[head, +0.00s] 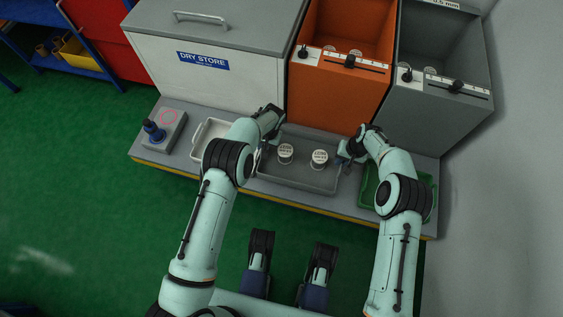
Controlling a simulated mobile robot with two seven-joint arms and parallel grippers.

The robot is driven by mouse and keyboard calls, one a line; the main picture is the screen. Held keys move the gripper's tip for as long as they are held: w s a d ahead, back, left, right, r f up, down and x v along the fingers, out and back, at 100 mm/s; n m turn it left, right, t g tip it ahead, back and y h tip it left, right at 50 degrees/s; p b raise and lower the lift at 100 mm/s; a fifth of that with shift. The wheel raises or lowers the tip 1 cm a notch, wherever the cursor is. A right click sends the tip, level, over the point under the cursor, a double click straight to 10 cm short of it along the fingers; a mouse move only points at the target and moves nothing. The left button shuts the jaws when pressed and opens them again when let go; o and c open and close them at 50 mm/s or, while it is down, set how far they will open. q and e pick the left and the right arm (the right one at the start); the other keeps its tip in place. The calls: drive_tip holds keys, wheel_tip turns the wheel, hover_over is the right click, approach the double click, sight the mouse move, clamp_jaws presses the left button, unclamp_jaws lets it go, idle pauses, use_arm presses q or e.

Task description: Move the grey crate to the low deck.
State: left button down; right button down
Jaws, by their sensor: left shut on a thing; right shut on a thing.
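The grey crate (298,178) is in the middle of the head view, with two white-topped lettered spools (286,152) and (319,158) standing in it. My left gripper (263,148) is shut on the crate's left end, partly hidden by its own wrist. My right gripper (344,156) is shut on the crate's right end. The crate looks level over the grey ledge with a yellow front edge (146,145); I cannot tell whether it touches it. I cannot tell which surface is the low deck.
A white tray (203,133) lies left of the crate and a green tray (428,202) right of it, partly behind my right arm. A control box (170,117) with a dark blue knob sits far left. A dry store chest (230,85), an orange bin (340,92) and a grey bin (445,115) stand behind.

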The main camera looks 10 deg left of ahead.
use_arm(q)
drive_tip(key=shift+w+f+b, duration=0.2)
drive_tip(key=shift+f+b, duration=0.35)
drive_tip(key=shift+b, duration=0.35)
use_arm(e)
drive_tip(key=shift+w+f, duration=0.2)
drive_tip(key=shift+f, duration=0.4)
use_arm(q)
drive_tip(key=shift+f, duration=0.1)
drive_tip(key=c, duration=1.1)
unclamp_jaws()
drive_tip(key=shift+s, duration=0.1)
use_arm(e)
drive_tip(key=c, duration=1.1)
unclamp_jaws()
